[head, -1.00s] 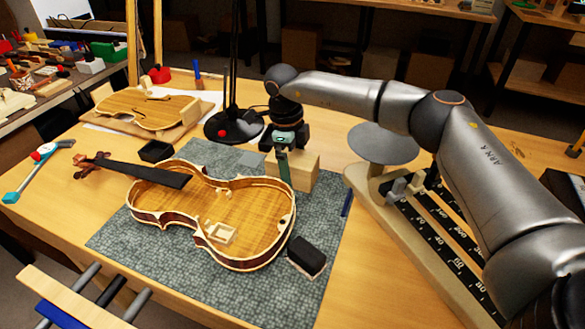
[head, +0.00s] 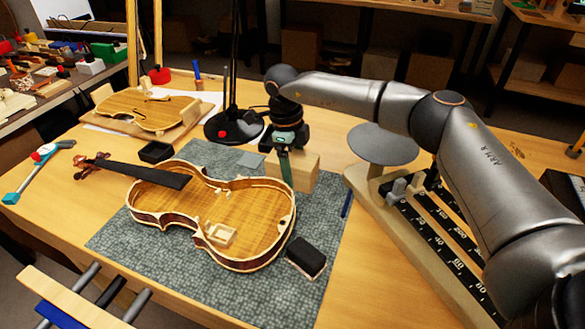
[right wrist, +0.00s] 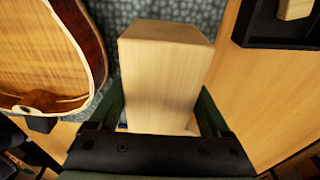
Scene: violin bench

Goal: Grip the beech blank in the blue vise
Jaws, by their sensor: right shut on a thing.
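The beech blank (head: 305,172) is a pale wooden block at the back right edge of the grey mat. My right gripper (head: 286,170) is over it, reaching down, with a green finger against its near side. In the right wrist view, the blank (right wrist: 165,70) fills the space between the two green fingers of my right gripper (right wrist: 161,98), which is shut on it. I cannot tell whether the blank touches the mat. The blue vise (head: 62,316) is at the lower left, with a wooden jaw and metal rods, cut off by the picture edge. My left gripper is not in view.
An open violin body (head: 245,210) lies on the mat (head: 200,265), left of the blank. A dark block (head: 306,258) is in front of it. A lamp base (head: 235,127) stands behind left. A board with black scales and a grey disc (head: 383,145) is at right.

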